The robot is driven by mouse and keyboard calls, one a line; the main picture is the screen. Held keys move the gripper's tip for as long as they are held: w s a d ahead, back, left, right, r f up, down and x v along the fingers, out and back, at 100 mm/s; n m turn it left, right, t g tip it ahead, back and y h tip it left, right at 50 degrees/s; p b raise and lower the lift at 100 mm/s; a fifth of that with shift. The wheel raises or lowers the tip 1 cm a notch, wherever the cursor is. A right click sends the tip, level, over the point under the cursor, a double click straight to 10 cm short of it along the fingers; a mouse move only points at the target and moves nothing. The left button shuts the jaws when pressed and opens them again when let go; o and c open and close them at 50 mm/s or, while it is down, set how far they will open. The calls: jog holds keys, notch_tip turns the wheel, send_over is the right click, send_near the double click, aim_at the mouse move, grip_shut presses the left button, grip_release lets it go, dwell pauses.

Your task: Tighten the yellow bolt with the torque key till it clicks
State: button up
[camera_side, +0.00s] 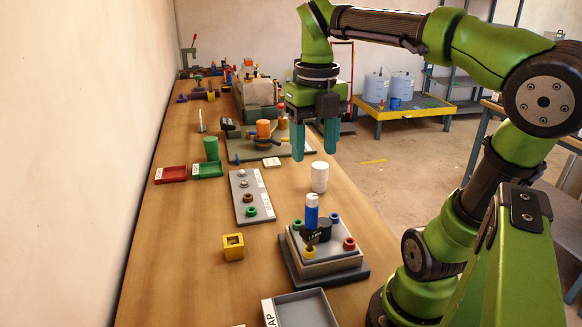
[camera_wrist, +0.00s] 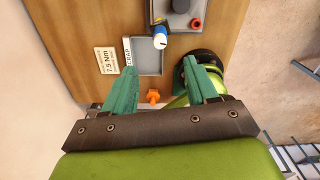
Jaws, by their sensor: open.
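A blue tool with a white top (camera_side: 311,212), which looks like the torque key, stands upright on the bolt block in the side view. A black part is at its lower end; it also shows in the wrist view (camera_wrist: 160,40). The yellow bolt (camera_side: 309,253) is at the block's front corner, just below the tool. I cannot tell whether the tool is seated on it. The grey bolt block (camera_side: 325,265) also carries green, blue and red bolts. My gripper (camera_side: 314,156) is open and empty, high above the table behind the block; its fingers also show in the wrist view (camera_wrist: 160,68).
A white cylinder (camera_side: 319,177) stands behind the block. A yellow holed cube (camera_side: 233,247) and a grey plate with rings (camera_side: 243,182) are to its left. A grey scrap tray (camera_side: 327,309) is in front. An orange piece (camera_wrist: 153,96) shows in the wrist view.

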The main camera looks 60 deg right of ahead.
aim_at(313, 205)
notch_tip(313, 205, down, 16)
jog(key=n, duration=1)
jog(key=shift+r+n, duration=0.2)
jog(key=shift+n, duration=0.2)
grip_shut()
jog(key=shift+m, duration=0.9)
grip_release()
jog(key=shift+s, duration=0.1)
